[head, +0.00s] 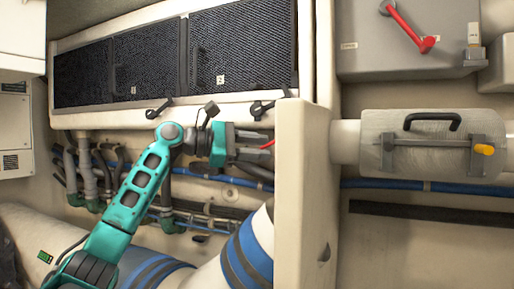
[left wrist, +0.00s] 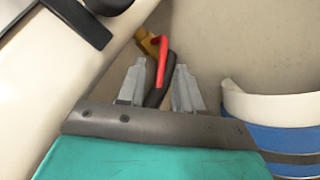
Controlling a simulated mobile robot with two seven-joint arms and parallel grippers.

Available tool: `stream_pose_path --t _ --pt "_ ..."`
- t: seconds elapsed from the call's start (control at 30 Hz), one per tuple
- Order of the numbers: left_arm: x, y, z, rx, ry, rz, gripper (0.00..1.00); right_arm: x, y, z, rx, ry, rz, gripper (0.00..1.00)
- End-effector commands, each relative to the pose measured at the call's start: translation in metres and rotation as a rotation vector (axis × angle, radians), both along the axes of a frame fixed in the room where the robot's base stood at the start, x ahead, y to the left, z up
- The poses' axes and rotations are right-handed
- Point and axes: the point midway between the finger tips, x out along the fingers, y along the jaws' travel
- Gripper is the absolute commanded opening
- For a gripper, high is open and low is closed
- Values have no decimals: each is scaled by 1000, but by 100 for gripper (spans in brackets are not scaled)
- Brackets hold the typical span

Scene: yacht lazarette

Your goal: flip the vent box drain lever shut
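The red lever (head: 267,144) shows as a small red tip just past my left gripper (head: 262,147), below the vent box (head: 170,60) with dark mesh panels. In the left wrist view the red lever (left wrist: 163,58) stands beyond and partly between the fingertips, beside a brass-yellow fitting (left wrist: 147,42). A dark curved piece lies between the fingers. My left gripper (left wrist: 160,75) is open, with a finger on each side; contact cannot be told. In the head view the gripper hides most of the lever. My right gripper is not in view.
A cream upright partition (head: 302,190) stands close right of the gripper. Black latches (head: 160,108) hang from the vent box edge. Blue and dark hoses run behind. A blue-banded white duct (head: 250,250) lies below. Another red lever (head: 410,28) sits on a grey box at upper right.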

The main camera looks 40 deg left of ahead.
Motion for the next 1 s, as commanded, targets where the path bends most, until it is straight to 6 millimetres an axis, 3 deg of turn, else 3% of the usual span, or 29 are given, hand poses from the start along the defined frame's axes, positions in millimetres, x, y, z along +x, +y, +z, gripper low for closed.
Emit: stream_pose_path --t 0.17,0.6,0.8,1.0 --pt "-15 10 -1 1 0 4 35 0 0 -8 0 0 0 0" --pt "-92 57 9 0 0 3 35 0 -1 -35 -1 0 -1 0" --pt "-107 66 12 0 -1 1 35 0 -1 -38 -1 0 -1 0" --pt "-109 67 13 0 0 0 35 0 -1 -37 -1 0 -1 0"
